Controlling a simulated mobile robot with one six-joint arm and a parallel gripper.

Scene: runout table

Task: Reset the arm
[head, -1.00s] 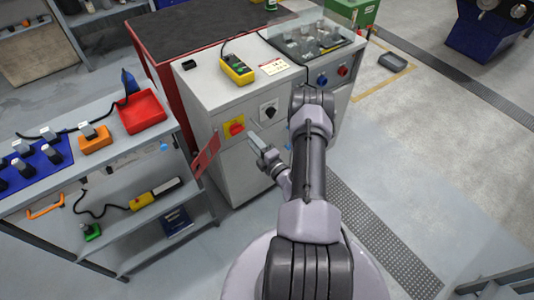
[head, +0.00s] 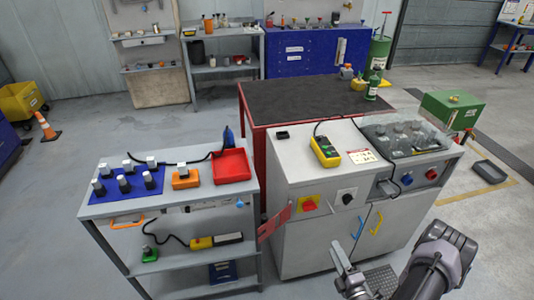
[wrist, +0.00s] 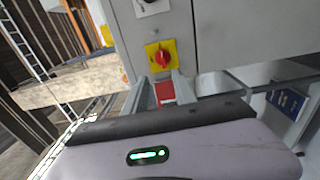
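My gripper (head: 342,258) is in front of the grey control cabinet (head: 300,240), at the lower right of the head view. In the wrist view, the two fingers of my gripper (wrist: 160,88) stand apart with nothing held between them. A red plate (wrist: 165,93) shows beyond the gap. The red rotary switch on its yellow plate (wrist: 162,56) is above the fingertips, on the cabinet front. In the head view the same red switch (head: 310,204) is up and left of my gripper, apart from it.
A trolley (head: 110,210) with a blue holder (head: 125,184) and red tray (head: 231,166) stands left of the cabinet. The red plate (head: 274,221) juts between them. A yellow meter (head: 325,151) lies on the cabinet.

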